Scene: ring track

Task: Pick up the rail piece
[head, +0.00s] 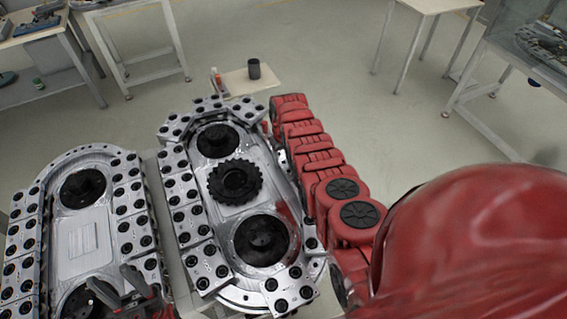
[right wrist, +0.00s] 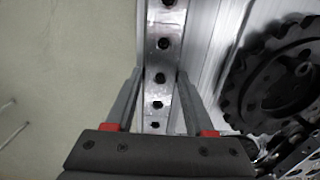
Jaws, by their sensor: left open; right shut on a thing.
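The rail piece (right wrist: 164,45) is a light metal bar with a row of black holes. In the right wrist view it runs between the two fingers of my right gripper (right wrist: 159,85), which is shut on it. Whether it touches the track beside it cannot be told. In the head view the right gripper is hidden behind my red right arm, so this bar cannot be picked out there. My left gripper (head: 121,287) is open at the lower left, over the left ring track (head: 85,235).
The middle ring track (head: 214,170) carries a black toothed wheel (head: 235,182), also in the right wrist view (right wrist: 275,75), and several perforated blocks along its rim. A black cup (head: 254,69) stands behind it.

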